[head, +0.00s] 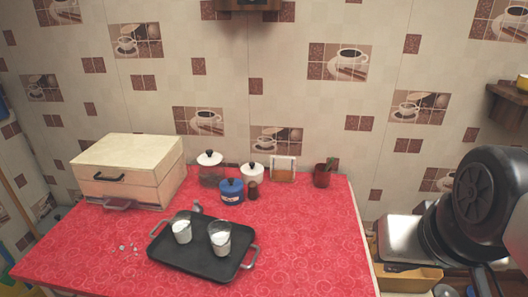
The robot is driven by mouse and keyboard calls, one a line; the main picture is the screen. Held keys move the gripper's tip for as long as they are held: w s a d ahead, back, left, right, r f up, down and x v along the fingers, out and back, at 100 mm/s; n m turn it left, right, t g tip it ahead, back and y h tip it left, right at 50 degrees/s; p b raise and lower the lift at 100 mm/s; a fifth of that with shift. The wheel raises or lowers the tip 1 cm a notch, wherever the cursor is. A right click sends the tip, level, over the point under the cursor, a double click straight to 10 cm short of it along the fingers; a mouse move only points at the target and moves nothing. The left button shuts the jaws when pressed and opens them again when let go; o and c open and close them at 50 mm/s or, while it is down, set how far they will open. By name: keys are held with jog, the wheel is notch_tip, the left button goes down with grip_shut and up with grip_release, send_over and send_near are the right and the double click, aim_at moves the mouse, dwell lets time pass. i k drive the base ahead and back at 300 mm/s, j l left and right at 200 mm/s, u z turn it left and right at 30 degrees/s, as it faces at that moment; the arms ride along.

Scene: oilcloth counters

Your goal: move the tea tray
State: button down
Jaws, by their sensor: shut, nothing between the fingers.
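The tea tray (196,260) is a dark, flat tray with a metal handle at its left end and another at its right end. It lies flat on the red oilcloth counter (310,235), near the front. Two glasses with white contents stand upright on it, a left glass (182,233) and a right glass (221,242). My dark arm shows at the right edge of the head view, well apart from the tray. I cannot make out my gripper's fingers.
A cream bread box (130,165) stands back left. White-lidded jars (210,172), a blue pot (231,192), a framed item (283,169) and a reddish cup (321,176) line the back. White bits (128,248) lie left of the tray. The counter's right side is clear.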

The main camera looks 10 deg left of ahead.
aim_at(198, 258)
jog(key=j+z, duration=0.1)
jog(key=j, duration=0.4)
jog(key=k+j+z, duration=0.1)
jog(key=j, duration=0.4)
jog(key=k+j+z, duration=0.1)
jog(key=j, duration=0.4)
jog(key=k+j+z, duration=0.1)
jog(key=j, duration=0.35)
